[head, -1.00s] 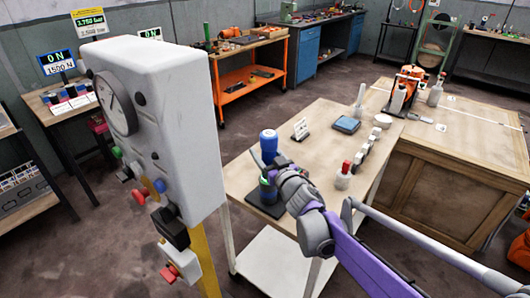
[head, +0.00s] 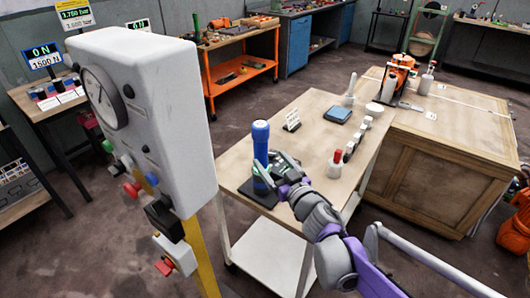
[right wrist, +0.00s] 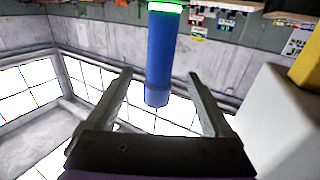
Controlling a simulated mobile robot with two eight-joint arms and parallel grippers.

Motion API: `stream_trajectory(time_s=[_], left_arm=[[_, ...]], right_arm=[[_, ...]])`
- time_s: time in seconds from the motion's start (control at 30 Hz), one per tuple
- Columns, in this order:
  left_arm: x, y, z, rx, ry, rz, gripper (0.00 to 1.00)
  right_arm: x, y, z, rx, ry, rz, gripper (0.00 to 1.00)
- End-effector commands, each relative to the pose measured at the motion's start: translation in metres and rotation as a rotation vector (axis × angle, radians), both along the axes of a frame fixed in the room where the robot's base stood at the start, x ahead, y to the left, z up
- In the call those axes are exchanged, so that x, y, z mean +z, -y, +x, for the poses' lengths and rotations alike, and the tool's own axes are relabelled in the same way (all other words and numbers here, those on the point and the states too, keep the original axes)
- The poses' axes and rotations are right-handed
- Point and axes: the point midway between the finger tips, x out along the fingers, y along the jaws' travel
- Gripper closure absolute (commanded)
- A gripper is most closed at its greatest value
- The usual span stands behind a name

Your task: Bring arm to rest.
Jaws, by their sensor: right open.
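A blue cylinder (head: 261,145) stands upright on a black base (head: 258,194) on the wooden-topped table. In the right wrist view the blue cylinder (right wrist: 161,55) shows a bright green band at one end and lies across the gap between the fingers. My right gripper (head: 275,165) is close beside the cylinder, on its right. Its fingers (right wrist: 160,85) are spread apart with clear space on both sides of the cylinder. I cannot tell how deep the cylinder lies between them. My left gripper is not in view.
A white panel with a gauge (head: 155,105) stands on a yellow post (head: 200,265) at left. The table (head: 235,165) also holds a small sign (head: 291,121), a blue-grey pad (head: 338,115) and a red-capped bottle (head: 335,164). A wooden crate-like bench (head: 440,180) stands at right.

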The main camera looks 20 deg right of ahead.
Motion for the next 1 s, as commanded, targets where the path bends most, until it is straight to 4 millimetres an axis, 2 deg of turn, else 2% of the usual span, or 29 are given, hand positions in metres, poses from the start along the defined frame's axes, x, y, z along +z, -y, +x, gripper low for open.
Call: stream_trajectory(time_s=[0.27,0.37,0.43,0.53,0.63,0.8,0.9,1.0], left_arm=[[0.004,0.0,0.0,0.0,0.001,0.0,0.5],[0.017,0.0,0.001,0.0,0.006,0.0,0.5],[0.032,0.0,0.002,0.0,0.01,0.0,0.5],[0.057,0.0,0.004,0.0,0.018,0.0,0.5],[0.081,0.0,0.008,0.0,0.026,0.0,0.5],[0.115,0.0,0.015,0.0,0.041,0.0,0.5],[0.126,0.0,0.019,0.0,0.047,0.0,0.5],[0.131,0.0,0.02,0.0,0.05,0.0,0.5]], right_arm=[[0.004,0.005,-0.014,-0.021,-0.005,-0.001,0.14],[0.015,0.017,-0.026,-0.108,-0.036,-0.007,0.14],[0.022,0.032,-0.044,-0.206,-0.094,-0.016,0.14],[0.017,0.05,-0.084,-0.344,-0.255,-0.031,0.14],[-0.005,0.053,-0.135,-0.41,-0.482,-0.051,0.14],[-0.043,0.025,-0.223,-0.337,-0.855,-0.08,0.14],[-0.056,0.006,-0.259,-0.253,-0.995,-0.092,0.14],[-0.062,-0.006,-0.279,-0.196,-1.068,-0.099,0.14]])
